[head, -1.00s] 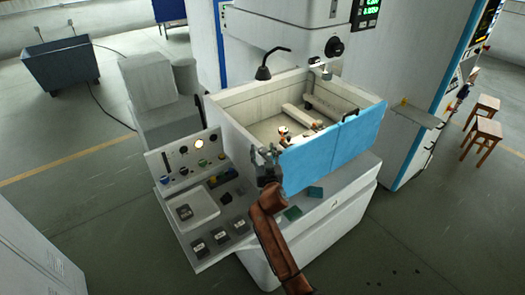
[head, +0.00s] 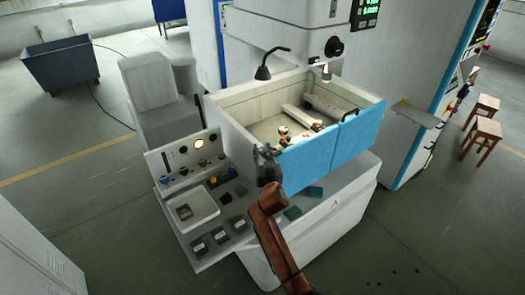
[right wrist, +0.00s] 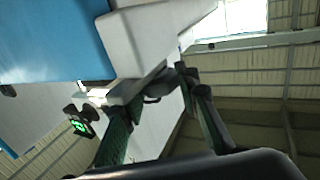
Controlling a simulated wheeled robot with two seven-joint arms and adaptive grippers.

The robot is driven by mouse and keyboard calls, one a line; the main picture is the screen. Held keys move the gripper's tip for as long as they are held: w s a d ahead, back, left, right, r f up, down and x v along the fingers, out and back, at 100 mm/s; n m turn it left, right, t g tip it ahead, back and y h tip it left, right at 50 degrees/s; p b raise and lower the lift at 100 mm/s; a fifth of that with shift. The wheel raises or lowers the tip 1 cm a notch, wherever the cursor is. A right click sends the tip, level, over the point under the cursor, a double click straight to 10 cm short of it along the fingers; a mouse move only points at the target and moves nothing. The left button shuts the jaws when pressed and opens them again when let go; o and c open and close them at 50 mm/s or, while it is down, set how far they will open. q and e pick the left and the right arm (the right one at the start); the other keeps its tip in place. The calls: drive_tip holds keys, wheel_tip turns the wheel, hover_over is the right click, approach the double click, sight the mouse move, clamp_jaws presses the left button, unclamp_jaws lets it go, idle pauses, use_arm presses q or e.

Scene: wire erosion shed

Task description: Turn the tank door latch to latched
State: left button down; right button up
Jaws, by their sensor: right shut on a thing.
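The tank (head: 228,127) is an open pale box with a blue door (head: 305,165) along its front side. My right gripper (head: 267,163) is at the door's left end, by the tank's front left corner. In the right wrist view its fingers (right wrist: 160,95) are on either side of a small dark latch part (right wrist: 163,82) beside the white tank corner (right wrist: 150,35) and the blue door (right wrist: 50,40). The gripper is shut on this part. In the head view the gripper hides the latch, and I cannot read its exact angle. My left gripper is not in view.
A control panel (head: 190,165) with knobs and a shelf with a white tray (head: 187,212) stand left of the tank. A black lamp (head: 264,72) rises behind it. Small parts lie in the tank. Two wooden stools (head: 483,135) stand far right. Floor in front is clear.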

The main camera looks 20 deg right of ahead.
drive_tip(key=shift+d+r+n+y+p, duration=0.15)
drive_tip(key=shift+n+y+p, duration=0.8)
drive_tip(key=shift+y+p, duration=0.9)
drive_tip(key=shift+d+r+n+y+p, duration=0.15)
drive_tip(key=shift+n+y+p, duration=0.9)
drive_tip(key=shift+p, duration=1.45)
drive_tip(key=y, duration=0.1)
drive_tip(key=n+y+p, duration=0.1)
drive_tip(key=shift+a+f+n+g+y, duration=0.1)
drive_tip(key=shift+f+n+g+y, duration=0.05)
drive_tip(key=shift+n+g+y, duration=0.2)
drive_tip(key=shift+f+n+g+y+b, duration=0.2)
drive_tip(key=shift+n+g+y+b, duration=0.15)
drive_tip(key=shift+n+g+y, duration=0.55)
drive_tip(key=n+g+y+b, duration=0.2)
drive_tip(key=b, duration=0.2)
drive_tip(key=n+g+y+b, duration=0.1)
drive_tip(key=n+y+b, duration=0.1)
drive_tip(key=y+b, duration=0.1)
drive_tip(key=shift+a+f+g+y+b, duration=0.1)
drive_tip(key=shift+f+g+y+b, duration=0.1)
drive_tip(key=shift+g+y+b, duration=0.25)
drive_tip(key=shift+r+n+g+y+b, duration=0.2)
drive_tip(key=shift+n+g+y+b, duration=0.45)
drive_tip(key=shift+b, duration=0.5)
drive_tip(key=shift+a+r, duration=0.1)
drive_tip(key=o, duration=1.2)
drive_tip(key=shift+c, duration=0.2)
